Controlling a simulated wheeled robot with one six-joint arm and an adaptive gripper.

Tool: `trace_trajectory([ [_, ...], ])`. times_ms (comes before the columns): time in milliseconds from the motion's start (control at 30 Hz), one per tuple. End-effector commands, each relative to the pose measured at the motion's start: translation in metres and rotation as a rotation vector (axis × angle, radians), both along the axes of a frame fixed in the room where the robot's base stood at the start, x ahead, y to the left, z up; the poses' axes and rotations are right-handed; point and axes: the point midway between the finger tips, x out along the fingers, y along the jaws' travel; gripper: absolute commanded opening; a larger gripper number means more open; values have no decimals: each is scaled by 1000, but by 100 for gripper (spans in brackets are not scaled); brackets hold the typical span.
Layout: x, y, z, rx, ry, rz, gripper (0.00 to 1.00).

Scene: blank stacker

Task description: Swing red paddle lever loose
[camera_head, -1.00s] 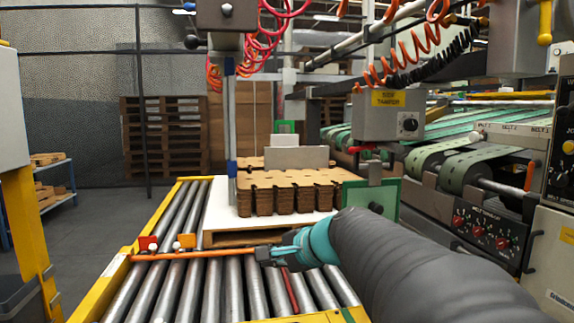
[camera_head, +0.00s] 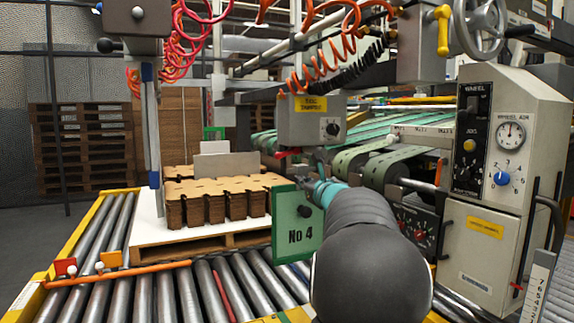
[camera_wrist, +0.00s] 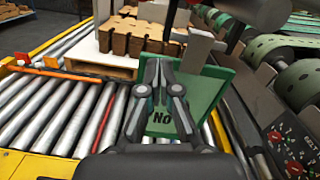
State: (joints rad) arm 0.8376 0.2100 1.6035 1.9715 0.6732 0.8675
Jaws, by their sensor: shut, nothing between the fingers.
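A small red lever (camera_head: 288,154) sticks out to the left below the grey side transfer box (camera_head: 311,128) in the head view. My gripper (camera_head: 302,172) is just below and right of it there, behind the upper edge of the green No 4 plate (camera_head: 291,240). I cannot tell whether it touches anything. In the wrist view my gripper (camera_wrist: 160,66) has its fingers together and empty, in front of the green plate (camera_wrist: 215,90). A red flag-like piece (camera_head: 65,267) also stands by the orange bar (camera_head: 130,275) at the left of the rollers.
A pallet (camera_head: 190,246) with stacked brown card blanks (camera_head: 215,188) stands on the roller conveyor (camera_head: 170,295). A grey control cabinet (camera_head: 505,190) and green belts (camera_head: 360,165) are on the right. Coiled hoses (camera_head: 325,68) hang above.

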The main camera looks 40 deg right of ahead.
Motion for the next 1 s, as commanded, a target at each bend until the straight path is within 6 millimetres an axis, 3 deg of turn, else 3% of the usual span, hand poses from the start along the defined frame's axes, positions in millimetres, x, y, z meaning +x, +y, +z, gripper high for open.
trace_trajectory([
  [333,65,-13,2,-1,1,3,0],
  [600,70,-7,36,-3,1,1,0],
  [1000,71,-6,41,-2,2,1,0],
])
